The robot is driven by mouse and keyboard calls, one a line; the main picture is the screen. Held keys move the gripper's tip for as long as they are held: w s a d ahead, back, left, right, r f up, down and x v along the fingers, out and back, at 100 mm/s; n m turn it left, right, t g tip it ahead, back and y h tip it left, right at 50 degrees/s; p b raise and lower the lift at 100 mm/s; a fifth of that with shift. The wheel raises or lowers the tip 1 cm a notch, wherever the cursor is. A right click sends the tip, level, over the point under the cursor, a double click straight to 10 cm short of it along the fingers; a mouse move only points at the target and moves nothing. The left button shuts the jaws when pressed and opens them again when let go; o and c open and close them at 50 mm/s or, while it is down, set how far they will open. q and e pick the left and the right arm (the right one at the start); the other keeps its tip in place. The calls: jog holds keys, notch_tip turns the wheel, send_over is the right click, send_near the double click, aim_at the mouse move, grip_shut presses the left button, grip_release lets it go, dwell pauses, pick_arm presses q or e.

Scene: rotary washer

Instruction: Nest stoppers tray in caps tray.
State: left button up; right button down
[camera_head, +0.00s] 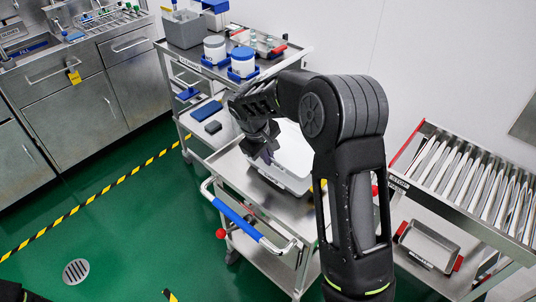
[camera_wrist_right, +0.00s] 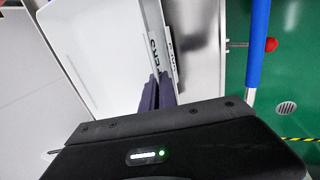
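A white tray (camera_head: 295,150), partly hidden by my right arm in the head view, is at the steel cart's top. In the right wrist view the white tray (camera_wrist_right: 105,45) has a wall label ending in "PERS", which fits the stoppers tray. A second labelled wall (camera_wrist_right: 171,55) runs close beside it, apparently the caps tray; its text is not readable, and I cannot tell how deep one tray sits in the other. My right gripper (camera_head: 268,155) is at the white tray's left edge; its dark fingers (camera_wrist_right: 158,92) are close together, seemingly pinching that wall. My left gripper is out of view.
The cart (camera_head: 235,165) has a blue push handle (camera_head: 240,217). Behind it a second cart holds a grey bin (camera_head: 184,29) and white jars with blue lids (camera_head: 243,62). A roller conveyor (camera_head: 465,175) stands right, with a steel tray (camera_head: 430,243) below. Green floor is clear at left.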

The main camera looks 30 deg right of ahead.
aim_at(269, 174)
notch_tip(269, 174, down, 4)
jog(key=b, duration=0.2)
jog(key=shift+b, duration=0.35)
jog(key=shift+s+a+f, duration=0.1)
jog(key=shift+s+f, duration=0.1)
jog(key=shift+f, duration=0.1)
jog(key=shift+s+f+b, duration=0.15)
jog(key=shift+f+b, duration=0.05)
jog(key=shift+b, duration=0.1)
jog(key=c, duration=1.6)
grip_release()
jog(key=shift+f, duration=0.1)
jog(key=shift+s, duration=0.1)
jog(key=shift+w+r, duration=0.2)
jog(key=shift+r, duration=0.45)
jog(key=v, duration=0.8)
jog(key=shift+w+b, duration=0.2)
jog(key=shift+b, duration=0.1)
